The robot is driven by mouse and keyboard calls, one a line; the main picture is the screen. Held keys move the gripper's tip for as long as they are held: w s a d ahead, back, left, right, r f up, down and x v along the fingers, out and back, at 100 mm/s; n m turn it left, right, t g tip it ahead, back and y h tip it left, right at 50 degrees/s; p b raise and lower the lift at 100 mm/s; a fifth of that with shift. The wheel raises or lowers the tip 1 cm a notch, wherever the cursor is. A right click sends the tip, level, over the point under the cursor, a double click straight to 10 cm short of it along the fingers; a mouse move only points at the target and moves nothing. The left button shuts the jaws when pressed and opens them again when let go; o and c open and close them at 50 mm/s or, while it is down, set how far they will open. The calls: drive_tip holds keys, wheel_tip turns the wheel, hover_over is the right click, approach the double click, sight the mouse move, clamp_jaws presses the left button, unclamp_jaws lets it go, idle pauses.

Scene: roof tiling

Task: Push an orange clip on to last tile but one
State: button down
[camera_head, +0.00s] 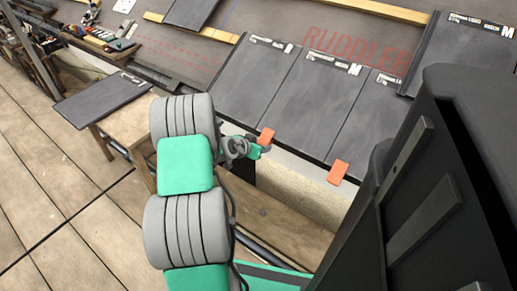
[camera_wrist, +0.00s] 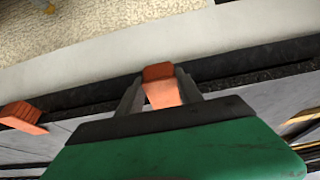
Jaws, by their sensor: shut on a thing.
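An orange clip (camera_head: 267,136) is at the lower edge of the row of dark tiles, near the joint between the leftmost tile (camera_head: 250,80) and the middle tile (camera_head: 312,97). My gripper (camera_head: 262,146) is at this clip. In the wrist view my gripper (camera_wrist: 158,92) has its two fingers on either side of the orange clip (camera_wrist: 160,85), shut on it. The clip's far end reaches the dark tile edge; how far it is seated I cannot tell. A second orange clip (camera_head: 338,172) sits on the lower edge farther right, also seen in the wrist view (camera_wrist: 22,117).
A dark tile lies on a wooden stand (camera_head: 100,100) at left. A tool bench (camera_head: 100,38) is at the back left. A wooden batten (camera_head: 375,10) crosses the red-lettered roof underlay. Plank floor (camera_head: 50,185) is clear at left.

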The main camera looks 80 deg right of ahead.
drive_tip(key=shift+d+r, duration=0.15)
drive_tip(key=shift+r, duration=0.05)
drive_tip(key=c, duration=1.2)
unclamp_jaws()
drive_tip(key=o, duration=0.5)
drive_tip(key=shift+f, duration=0.15)
drive_tip(key=w+a+r+p, duration=0.1)
drive_tip(key=a+r+p, duration=0.2)
drive_tip(key=r, duration=0.3)
drive_tip(key=shift+a+p, duration=0.25)
drive_tip(key=shift+p, duration=0.45)
